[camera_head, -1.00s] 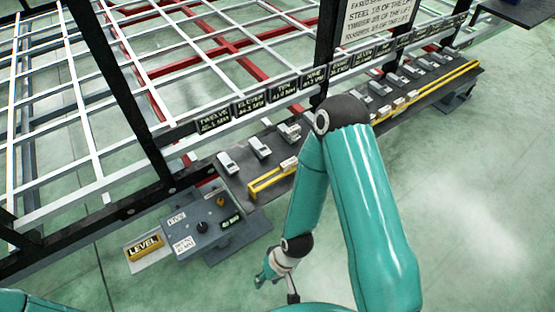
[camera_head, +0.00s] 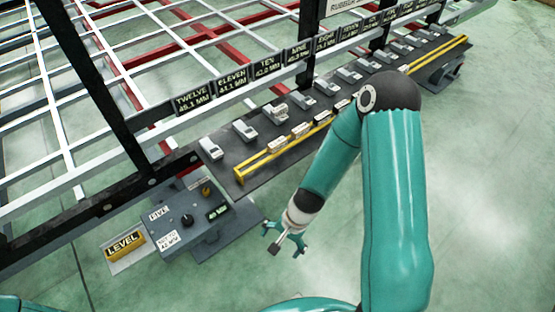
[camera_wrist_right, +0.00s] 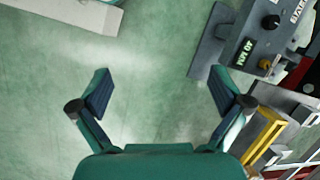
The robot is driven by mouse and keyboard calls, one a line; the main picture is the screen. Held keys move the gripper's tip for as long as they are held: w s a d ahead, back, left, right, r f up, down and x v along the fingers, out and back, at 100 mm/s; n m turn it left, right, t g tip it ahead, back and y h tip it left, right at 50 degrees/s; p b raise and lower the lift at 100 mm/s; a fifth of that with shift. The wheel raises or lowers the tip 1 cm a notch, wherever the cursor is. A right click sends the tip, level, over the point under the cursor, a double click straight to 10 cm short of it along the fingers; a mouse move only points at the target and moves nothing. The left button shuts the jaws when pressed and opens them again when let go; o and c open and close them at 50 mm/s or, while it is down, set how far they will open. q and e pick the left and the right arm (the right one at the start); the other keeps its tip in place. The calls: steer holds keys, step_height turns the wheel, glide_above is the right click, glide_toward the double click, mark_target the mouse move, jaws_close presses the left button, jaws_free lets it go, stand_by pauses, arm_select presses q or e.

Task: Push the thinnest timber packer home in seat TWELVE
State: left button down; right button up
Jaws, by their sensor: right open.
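The sign reading TWELVE, 45.1 MM (camera_head: 193,103) hangs on the frame's near rail. Below it, a pale grey block (camera_head: 211,148) stands at the left end of the dark bench (camera_head: 226,170), apparently at that seat. Small pale packers (camera_head: 278,145) stand in a row by the yellow rail (camera_head: 268,157); which is thinnest I cannot tell. My right gripper (camera_head: 285,243) is open and empty above the floor, in front of the bench. In the right wrist view its two fingers (camera_wrist_right: 163,95) stand wide apart with only floor between them. My left gripper is not in view.
A grey control box (camera_head: 187,218) with a dark knob stands left of the bench. A yellow LEVEL block (camera_head: 123,243) lies beside it. The white and red trailer frame (camera_head: 180,45) rises behind with black posts. The floor at the right is clear.

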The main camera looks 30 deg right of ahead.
steer(key=w+d+f+m+t+b, duration=0.2)
steer(key=w+d+f+m+b, duration=0.25)
steer(key=m+b, duration=0.2)
steer(key=m+t+h+b, duration=0.3)
steer(key=m+t+b, duration=0.9)
steer(key=m, duration=0.4)
glide_toward(280, 145)
steer(key=shift+n+g+y, duration=0.25)
steer(key=shift+g+y, duration=0.05)
steer(key=shift+g, duration=0.4)
steer(key=b+x, duration=0.1)
steer(key=x, duration=0.1)
steer(key=b+x, duration=0.1)
steer(key=x, duration=0.1)
steer(key=r+b+x, duration=0.1)
steer(key=x, duration=0.1)
steer(key=shift+w+d, duration=0.4)
steer(key=shift+w, duration=0.05)
steer(key=x, duration=0.2)
steer(key=b+x, duration=0.1)
steer(key=x, duration=0.1)
steer(key=shift+w+a+f+b, duration=0.25)
steer(key=shift+b, duration=0.05)
steer(key=shift+w, duration=0.3)
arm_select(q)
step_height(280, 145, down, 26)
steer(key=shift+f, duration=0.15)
arm_select(e)
steer(key=shift+c, duration=0.3)
